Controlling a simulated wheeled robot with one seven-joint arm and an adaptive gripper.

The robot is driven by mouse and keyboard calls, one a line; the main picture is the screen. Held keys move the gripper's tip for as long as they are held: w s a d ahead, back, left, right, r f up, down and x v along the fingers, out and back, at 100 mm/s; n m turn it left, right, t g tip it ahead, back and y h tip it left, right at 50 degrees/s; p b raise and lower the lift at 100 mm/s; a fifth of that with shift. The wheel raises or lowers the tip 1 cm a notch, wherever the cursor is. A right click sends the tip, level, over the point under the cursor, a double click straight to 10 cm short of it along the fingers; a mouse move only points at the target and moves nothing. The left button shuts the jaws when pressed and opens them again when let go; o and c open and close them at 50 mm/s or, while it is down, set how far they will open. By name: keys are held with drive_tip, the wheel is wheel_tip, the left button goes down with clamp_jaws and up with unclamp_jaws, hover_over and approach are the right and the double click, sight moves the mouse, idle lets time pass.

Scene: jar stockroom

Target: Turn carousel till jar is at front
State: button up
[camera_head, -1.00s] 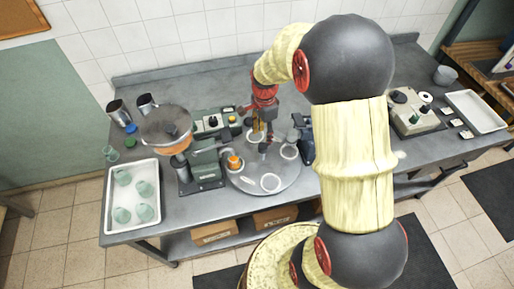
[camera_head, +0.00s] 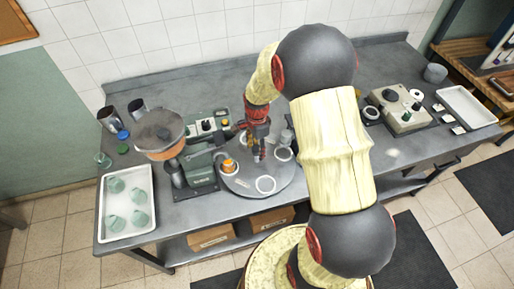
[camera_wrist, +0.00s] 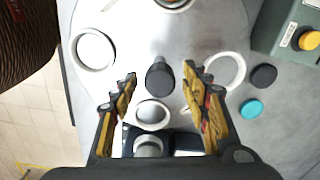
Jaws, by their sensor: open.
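The carousel (camera_head: 245,190) is a round grey turntable with white ring seats and a dark centre post; it also fills much of the wrist view (camera_wrist: 195,20). A jar with orange contents (camera_head: 229,166) stands in the seat at its left. In the wrist view, only part of a seat with something orange-brown shows at the top edge. The other seats, such as the front ring (camera_head: 265,184), look empty. My gripper (camera_head: 258,148) is over the carousel. In the wrist view my gripper (camera_wrist: 160,73) is open and empty, with the dark post (camera_wrist: 160,77) between its fingertips; contact cannot be told.
A green-grey machine with an orange hopper (camera_head: 160,135) stands close left of the carousel. A control box (camera_head: 207,126) is behind it. A white tray with several pale green jars (camera_head: 151,215) lies far left. Another box (camera_head: 405,110) and an empty white tray (camera_head: 468,107) stand right.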

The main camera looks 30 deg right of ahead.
drive_tip(key=shift+c, duration=0.8)
clamp_jaws()
